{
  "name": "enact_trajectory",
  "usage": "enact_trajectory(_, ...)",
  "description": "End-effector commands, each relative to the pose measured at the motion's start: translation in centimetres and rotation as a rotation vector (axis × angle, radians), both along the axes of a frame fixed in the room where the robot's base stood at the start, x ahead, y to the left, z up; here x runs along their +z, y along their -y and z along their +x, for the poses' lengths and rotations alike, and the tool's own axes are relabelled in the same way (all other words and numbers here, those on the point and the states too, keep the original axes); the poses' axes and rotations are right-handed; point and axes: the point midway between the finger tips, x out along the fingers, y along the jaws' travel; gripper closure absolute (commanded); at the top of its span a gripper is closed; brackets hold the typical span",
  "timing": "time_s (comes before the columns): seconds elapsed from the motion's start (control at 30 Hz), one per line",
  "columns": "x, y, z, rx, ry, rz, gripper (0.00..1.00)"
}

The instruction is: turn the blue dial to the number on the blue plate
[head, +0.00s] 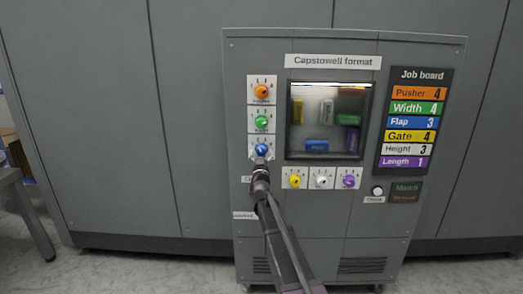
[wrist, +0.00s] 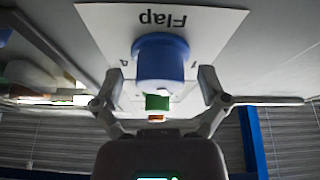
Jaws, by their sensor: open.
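The blue dial (head: 262,149) is the lowest of the three dials in the left column of the grey cabinet. In the wrist view the blue dial (wrist: 162,60) stands out from a white card marked "Flap" (wrist: 205,20), seen upside down. The blue plate (head: 411,123) on the job board reads "Flap 3". My gripper (head: 260,163) is right at the blue dial in the head view. In the wrist view my gripper (wrist: 160,92) is open, one finger to each side of the dial, with gaps between. The dial's pointer setting cannot be made out.
The green dial (head: 262,121) and orange dial (head: 262,91) sit above the blue one. Yellow (head: 295,181), white (head: 321,181) and purple (head: 348,181) dials are in a row to the right, below a window (head: 327,158) with coloured blocks. A round button (head: 377,190) is further right.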

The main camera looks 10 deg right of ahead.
Motion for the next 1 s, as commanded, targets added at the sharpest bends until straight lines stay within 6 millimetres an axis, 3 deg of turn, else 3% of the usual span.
enact_trajectory(0.43, 0.22, 0.11, 0.59, 0.0, 0.0, 0.001, 0.07)
enact_trajectory(0.47, 0.22, 0.11, 0.59, 0.0, 0.0, 0.001, 0.13)
enact_trajectory(0.7, 0.23, 0.12, 0.61, 0.0, 0.0, 0.0, 0.84)
enact_trajectory(0.73, 0.24, 0.13, 0.62, 0.0, 0.0, 0.0, 0.89)
enact_trajectory(1.0, 0.3, 0.17, 0.76, -0.001, 0.002, 0.004, 0.89)
